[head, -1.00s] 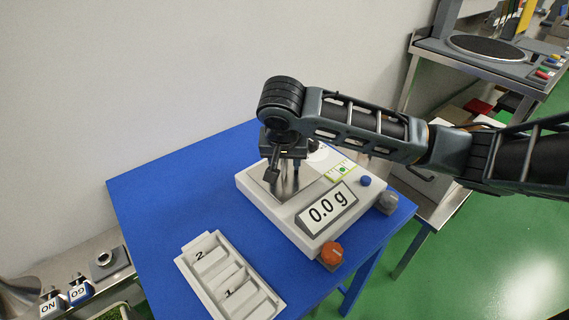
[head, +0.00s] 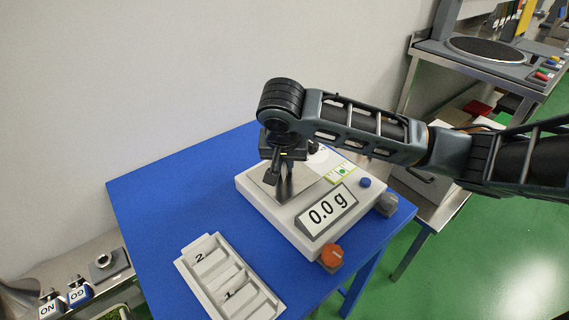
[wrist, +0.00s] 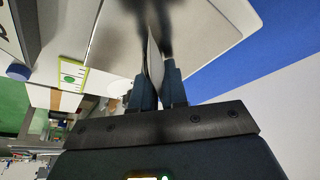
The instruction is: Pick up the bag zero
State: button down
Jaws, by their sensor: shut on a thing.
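My gripper (head: 281,185) is over the metal plate of the white scale (head: 281,226), pointing down. In the wrist view my gripper (wrist: 155,65) is shut on a thin white bag (wrist: 154,62), which stands edge-on between the two fingers. It appears to be bag zero, but no number on it can be read. The lower part of the bag is blurred, so I cannot tell whether it touches the plate. In the head view the fingers hide the bag. The scale display (head: 328,205) reads 0.0 g.
A white tray (head: 205,299) with slots marked 1 and 2 lies on the blue table (head: 160,205), left of the scale. An orange knob (head: 332,256) sits at the scale's front corner. The table's left part is clear. A wall (head: 130,80) stands behind.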

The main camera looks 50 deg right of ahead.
jog(key=shift+r, duration=0.15)
notch_tip(320, 180, up, 4)
jog(key=shift+f, duration=0.1)
jog(key=s+d+r, duration=0.7)
jog(key=d, duration=0.2)
jog(key=shift+s+b, duration=0.15)
jog(key=shift+b, duration=0.25)
jog(key=shift+f, duration=0.1)
